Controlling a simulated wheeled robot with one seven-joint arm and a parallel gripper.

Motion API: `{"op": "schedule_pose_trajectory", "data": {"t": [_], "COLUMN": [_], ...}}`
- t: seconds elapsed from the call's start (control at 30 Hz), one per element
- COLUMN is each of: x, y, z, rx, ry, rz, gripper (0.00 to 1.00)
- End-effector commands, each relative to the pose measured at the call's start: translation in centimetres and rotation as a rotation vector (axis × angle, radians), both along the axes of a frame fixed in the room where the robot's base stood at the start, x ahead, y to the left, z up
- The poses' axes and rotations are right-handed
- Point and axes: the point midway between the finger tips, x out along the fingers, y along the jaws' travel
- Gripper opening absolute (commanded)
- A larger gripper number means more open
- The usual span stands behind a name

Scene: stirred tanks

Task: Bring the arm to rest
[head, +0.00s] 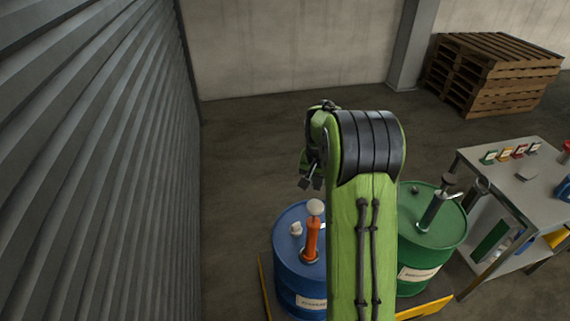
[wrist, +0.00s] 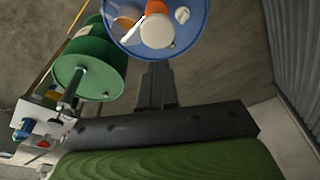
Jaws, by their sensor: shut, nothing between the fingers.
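My green arm rises through the middle of the head view and bends at a black joint. My gripper (head: 312,183) hangs at its far end, partly hidden by the arm, above and behind the blue drum (head: 290,268). In the wrist view my gripper's dark fingers (wrist: 158,75) are together, with nothing between them. The blue drum also shows in the wrist view (wrist: 190,35), beyond the fingertips. An orange pump or stirrer (head: 312,240) with a white knob stands on its lid. I cannot tell the exact gap between fingers and drum.
A green drum (head: 437,222) with a dark fitting stands right of my arm. Both drums stand on a yellow-edged base (head: 428,309). A metal bench (head: 510,172) is at right, a pallet stack (head: 480,75) behind. A corrugated wall (head: 100,160) closes the left. The floor behind is clear.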

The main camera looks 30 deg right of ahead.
Motion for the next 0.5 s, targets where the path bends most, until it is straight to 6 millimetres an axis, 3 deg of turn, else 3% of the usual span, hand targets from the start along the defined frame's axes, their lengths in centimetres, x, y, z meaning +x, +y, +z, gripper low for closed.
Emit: {"op": "schedule_pose_trajectory", "data": {"t": [0.13,0.23,0.37,0.5], "x": [0.0,-0.6,-3.4,-8.1], "y": [0.2,1.9,6.5,11.4], "z": [0.2,2.3,7.2,11.1], "rx": [-0.001,-0.011,-0.036,-0.059], "ry": [-0.002,-0.021,-0.065,-0.113], "rz": [0.004,0.050,0.179,0.329], "gripper": [0.00,0.00,0.00,0.00]}}
